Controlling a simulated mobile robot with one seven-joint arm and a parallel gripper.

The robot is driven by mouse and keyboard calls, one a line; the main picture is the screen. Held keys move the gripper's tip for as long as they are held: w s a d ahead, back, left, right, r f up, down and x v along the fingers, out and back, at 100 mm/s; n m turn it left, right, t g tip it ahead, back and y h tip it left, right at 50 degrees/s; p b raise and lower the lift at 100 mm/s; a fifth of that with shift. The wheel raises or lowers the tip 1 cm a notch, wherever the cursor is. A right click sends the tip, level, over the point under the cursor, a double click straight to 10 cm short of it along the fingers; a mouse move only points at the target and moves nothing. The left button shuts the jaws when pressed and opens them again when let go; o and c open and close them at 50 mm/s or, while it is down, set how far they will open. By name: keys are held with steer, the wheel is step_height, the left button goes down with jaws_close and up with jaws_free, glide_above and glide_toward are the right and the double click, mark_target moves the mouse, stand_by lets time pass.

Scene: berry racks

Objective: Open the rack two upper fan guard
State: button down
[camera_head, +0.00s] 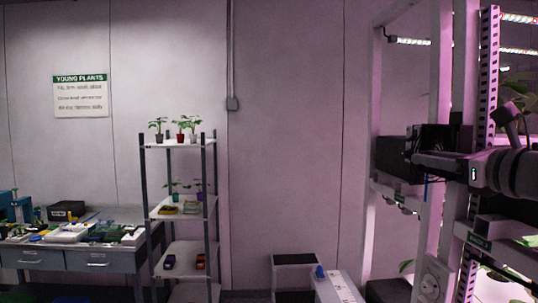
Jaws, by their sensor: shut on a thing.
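The rack (437,255) stands at the right, with pale uprights and a slotted post. A dark box-shaped fan unit (390,155) sits at its upper left side. A black panel (437,133), which looks like the upper fan guard, stands at its right. My arm comes in from the right edge, and my gripper (418,159) is at the panel's lower part, shut on it. The fingertips are dark against dark, so the exact grip point is hard to see. How far the guard stands from the fan unit is unclear.
A shelf stand (182,144) with potted plants and a cluttered bench (95,260) stand at left.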

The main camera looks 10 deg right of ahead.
stand_by(0.4)
steer(key=c, duration=0.7)
jaws_free()
steer(key=s+b, duration=0.1)
steer(key=s, duration=0.4)
steer(key=s+d+b, duration=0.1)
steer(key=s, duration=0.5)
steer(key=s+b, duration=0.1)
steer(key=s, duration=0.5)
steer(key=shift+s+d, duration=0.2)
